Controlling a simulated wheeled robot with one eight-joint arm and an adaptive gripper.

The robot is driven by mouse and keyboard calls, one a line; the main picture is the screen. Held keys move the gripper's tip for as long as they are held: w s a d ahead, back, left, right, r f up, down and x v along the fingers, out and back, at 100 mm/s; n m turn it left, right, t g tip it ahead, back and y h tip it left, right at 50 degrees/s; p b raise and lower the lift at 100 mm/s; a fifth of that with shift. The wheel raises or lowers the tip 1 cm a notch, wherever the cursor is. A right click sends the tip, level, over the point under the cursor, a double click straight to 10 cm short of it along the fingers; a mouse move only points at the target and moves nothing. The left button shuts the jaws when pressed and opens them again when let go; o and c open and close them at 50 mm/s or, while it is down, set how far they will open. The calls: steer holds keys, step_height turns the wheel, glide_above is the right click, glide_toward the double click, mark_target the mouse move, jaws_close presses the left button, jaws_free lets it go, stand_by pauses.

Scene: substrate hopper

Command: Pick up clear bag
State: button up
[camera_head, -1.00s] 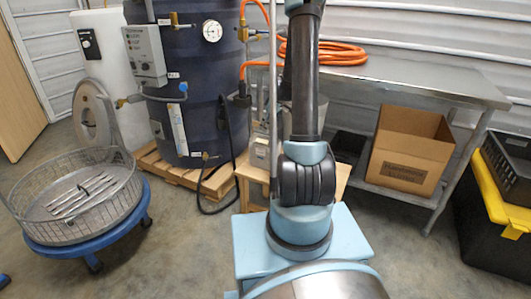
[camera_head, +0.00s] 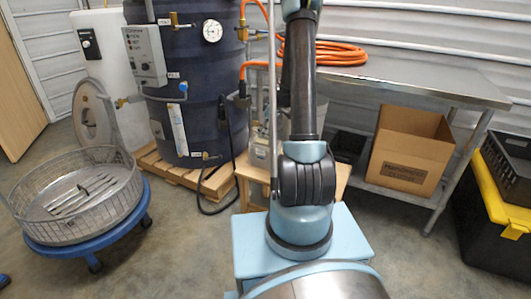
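A greyish, see-through shape that looks like a clear bag (camera_head: 260,150) stands on a small wooden stool (camera_head: 250,174) in the head view, just behind my arm. My arm hides much of it, and I cannot make out its full outline. My arm rises from the bottom middle and leaves the picture at the top. My gripper is out of view, so its place relative to the bag does not show.
A dark blue tank (camera_head: 185,100) on a pallet stands left of the stool. A mesh basket (camera_head: 75,197) rests on a blue wheeled base at left. A metal table (camera_head: 420,84) with an orange hose (camera_head: 340,53) and a cardboard box (camera_head: 408,150) is at right.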

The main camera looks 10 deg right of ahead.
steer(key=shift+f, duration=0.15)
jaws_close()
stand_by(0.4)
